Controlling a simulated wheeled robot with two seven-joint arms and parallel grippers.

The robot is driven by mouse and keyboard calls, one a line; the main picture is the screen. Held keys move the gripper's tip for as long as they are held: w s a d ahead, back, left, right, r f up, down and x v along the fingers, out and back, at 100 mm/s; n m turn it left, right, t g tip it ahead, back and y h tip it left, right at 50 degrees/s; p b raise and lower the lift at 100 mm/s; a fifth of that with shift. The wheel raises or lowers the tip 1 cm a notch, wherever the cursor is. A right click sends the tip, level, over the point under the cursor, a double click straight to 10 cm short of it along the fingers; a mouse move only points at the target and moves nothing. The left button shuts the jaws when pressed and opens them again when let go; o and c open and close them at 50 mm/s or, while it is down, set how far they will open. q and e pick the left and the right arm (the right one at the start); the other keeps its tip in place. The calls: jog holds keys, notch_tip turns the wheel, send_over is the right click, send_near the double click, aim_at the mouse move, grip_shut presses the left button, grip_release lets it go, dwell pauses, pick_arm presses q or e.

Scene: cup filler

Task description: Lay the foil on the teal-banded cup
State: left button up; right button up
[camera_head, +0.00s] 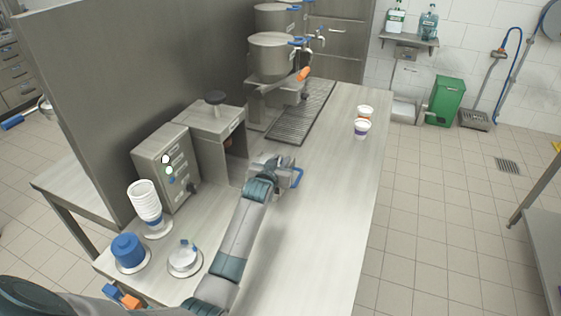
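My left gripper (277,172) reaches over the bench beside the grey sealing machine (213,135), close to its front opening. A blue bar-like handle (298,178) shows just right of the gripper. The fingers are small and partly covered by the wrist, so I cannot tell whether they are open or hold the foil. I cannot make out a teal-banded cup; the gripper and arm hide what is beneath them. A round holder (184,262) with a pale, shiny top and small teal knobs stands left of my forearm; I cannot tell whether it carries foil. My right gripper is not in view.
A white cup stack (145,201) and a blue tub (128,249) stand at the bench's left. A blue-banded cup (362,129) and an orange-banded cup (365,111) stand near the right edge. A steel filler (276,55) stands behind. The bench's front right is clear.

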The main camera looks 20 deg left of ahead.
pick_arm(q)
jog(key=shift+s, duration=0.2)
jog(key=shift+s+d+r, duration=0.1)
jog(key=shift+s+r, duration=0.1)
jog(key=shift+s, duration=0.3)
jog(key=b+v, duration=0.3)
jog(key=v, duration=1.3)
jog(key=shift+b, duration=0.35)
jog(key=shift+d, duration=0.1)
dwell(0.4)
